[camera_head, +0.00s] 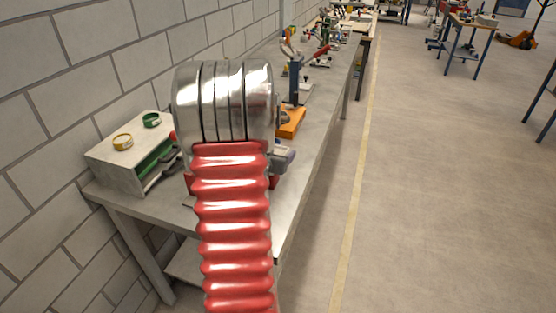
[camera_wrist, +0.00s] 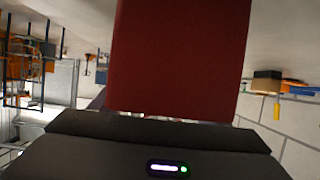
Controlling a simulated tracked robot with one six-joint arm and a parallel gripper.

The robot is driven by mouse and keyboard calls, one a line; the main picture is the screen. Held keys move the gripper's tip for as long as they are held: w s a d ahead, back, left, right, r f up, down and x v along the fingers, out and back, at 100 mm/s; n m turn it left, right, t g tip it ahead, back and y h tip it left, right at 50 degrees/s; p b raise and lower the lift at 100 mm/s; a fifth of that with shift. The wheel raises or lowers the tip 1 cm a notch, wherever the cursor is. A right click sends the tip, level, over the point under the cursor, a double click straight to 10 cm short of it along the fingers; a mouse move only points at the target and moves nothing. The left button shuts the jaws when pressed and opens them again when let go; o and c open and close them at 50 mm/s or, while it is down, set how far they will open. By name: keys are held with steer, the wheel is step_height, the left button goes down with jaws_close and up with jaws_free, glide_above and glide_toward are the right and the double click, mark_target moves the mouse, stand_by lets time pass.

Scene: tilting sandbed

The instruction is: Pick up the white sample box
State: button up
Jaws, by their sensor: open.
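No object shows clearly as the white sample box. A pale box-shaped unit (camera_head: 128,160) stands on the near left end of the bench, with an open front and a green inside; I cannot tell if it is the sample box. My arm, with red bellows and silver rings, fills the middle of the head view and hides part of the bench. In the wrist view, the dark body of my gripper (camera_wrist: 178,108) spans the bottom, with a large red part rising from it. My gripper is open, and nothing shows held in it.
A yellow tape ring (camera_head: 122,142) and a green one (camera_head: 152,120) lie on the pale unit. The long grey bench (camera_head: 318,125) runs along a block wall (camera_head: 60,100), with an orange-based tool (camera_head: 291,123) and other tools.

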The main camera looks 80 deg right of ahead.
steer(key=shift+d+f, duration=0.15)
steer(key=shift+d, duration=0.1)
steer(key=shift+c, duration=0.4)
steer(key=c, duration=1.2)
